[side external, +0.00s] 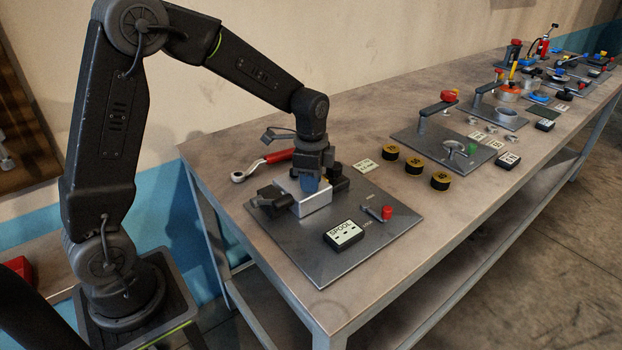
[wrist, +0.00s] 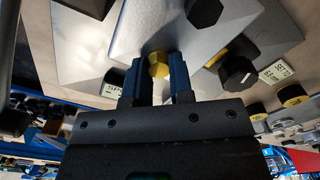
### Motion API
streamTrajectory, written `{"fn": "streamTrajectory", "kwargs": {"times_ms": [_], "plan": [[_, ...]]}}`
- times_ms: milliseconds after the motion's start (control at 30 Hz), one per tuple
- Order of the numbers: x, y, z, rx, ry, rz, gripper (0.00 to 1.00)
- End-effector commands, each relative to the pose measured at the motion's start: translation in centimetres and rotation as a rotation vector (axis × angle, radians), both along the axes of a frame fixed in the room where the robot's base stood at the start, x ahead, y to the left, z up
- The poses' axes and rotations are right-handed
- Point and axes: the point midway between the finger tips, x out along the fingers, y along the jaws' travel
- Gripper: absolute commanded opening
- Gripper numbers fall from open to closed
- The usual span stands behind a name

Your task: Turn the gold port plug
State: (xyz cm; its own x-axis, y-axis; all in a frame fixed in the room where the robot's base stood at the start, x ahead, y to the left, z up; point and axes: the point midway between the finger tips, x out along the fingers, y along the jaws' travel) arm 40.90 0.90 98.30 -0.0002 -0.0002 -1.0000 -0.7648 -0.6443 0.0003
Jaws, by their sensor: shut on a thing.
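The gold port plug (wrist: 158,66) shows in the wrist view between the two blue fingers of my gripper (wrist: 159,78). The fingers are shut on it, one on each side. In the side external view my gripper (side external: 313,182) points down at the silver block (side external: 312,202) on the grey plate (side external: 300,255). The plug is hidden there behind the fingers and the block.
Black fittings (side external: 272,202) flank the block. A small lever with a red knob (side external: 386,212) and a black box labelled SPOOL (side external: 343,235) stand on the plate. A red-handled ratchet (side external: 262,165) lies behind. Several black-and-gold cylinders (side external: 414,166) stand to the right.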

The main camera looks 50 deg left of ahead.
Motion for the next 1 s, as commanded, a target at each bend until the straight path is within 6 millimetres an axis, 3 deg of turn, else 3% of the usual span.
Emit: {"fn": "streamTrajectory", "kwargs": {"times_ms": [133,167,433,767,1000], "plan": [[0.0,0.0,0.1,0.001,-0.002,-0.001,0.0],[0.0,0.0,0.1,0.001,-0.002,-0.001,0.22],[0.0,0.0,0.0,0.001,-0.001,-0.001,0.47],[0.0,0.0,0.7,0.001,-0.002,-0.001,0.47],[0.1,0.0,5.0,0.001,-0.008,-0.001,0.47]]}}
